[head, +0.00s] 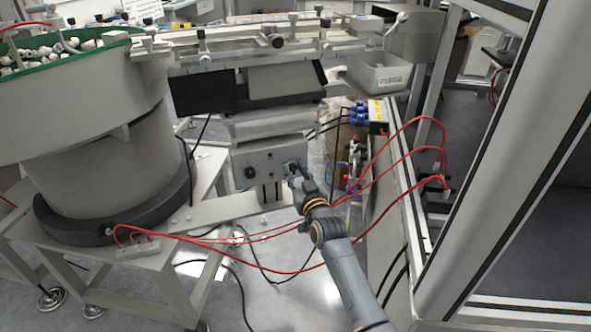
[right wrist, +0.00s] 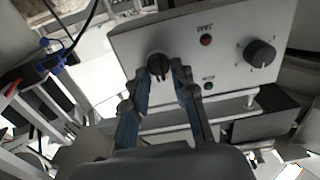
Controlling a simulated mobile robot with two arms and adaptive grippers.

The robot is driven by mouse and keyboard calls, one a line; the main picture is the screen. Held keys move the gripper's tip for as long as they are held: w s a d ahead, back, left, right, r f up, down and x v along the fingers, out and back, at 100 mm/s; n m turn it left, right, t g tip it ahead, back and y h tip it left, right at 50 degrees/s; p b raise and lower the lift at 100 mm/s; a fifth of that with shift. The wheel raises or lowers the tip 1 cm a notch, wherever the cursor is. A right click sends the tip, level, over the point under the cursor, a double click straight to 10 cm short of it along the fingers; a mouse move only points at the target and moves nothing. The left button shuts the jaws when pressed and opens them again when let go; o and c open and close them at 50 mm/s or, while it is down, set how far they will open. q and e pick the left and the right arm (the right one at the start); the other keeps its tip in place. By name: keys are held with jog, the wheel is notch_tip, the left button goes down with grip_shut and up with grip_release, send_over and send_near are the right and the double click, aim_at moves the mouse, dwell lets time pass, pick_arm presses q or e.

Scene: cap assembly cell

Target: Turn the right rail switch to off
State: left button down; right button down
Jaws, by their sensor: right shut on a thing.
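The control box (head: 268,165) is a grey panel below the rail, with a round dial (head: 249,172) at its left. The rail switch, a small black knob (right wrist: 157,64), is on the panel's right side in the head view. My right gripper (head: 292,174) is at this switch and partly hides it there. In the right wrist view my right gripper (right wrist: 169,74) has its blue-grey fingers at the knob, shut on it. The switch's pointing direction is hard to read. My left gripper is not in view.
In the right wrist view a red light (right wrist: 205,40) and a small green button (right wrist: 208,85) sit beside the switch. A large feeder bowl (head: 85,120) stands left. Red hoses (head: 290,240) loop around my right arm. A metal frame post (head: 505,170) rises at right.

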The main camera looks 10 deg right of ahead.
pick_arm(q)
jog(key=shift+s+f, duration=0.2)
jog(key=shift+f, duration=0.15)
pick_arm(e)
jog(key=shift+m, duration=0.3)
jog(key=c, duration=1.1)
grip_release()
jog(key=v, duration=1.2)
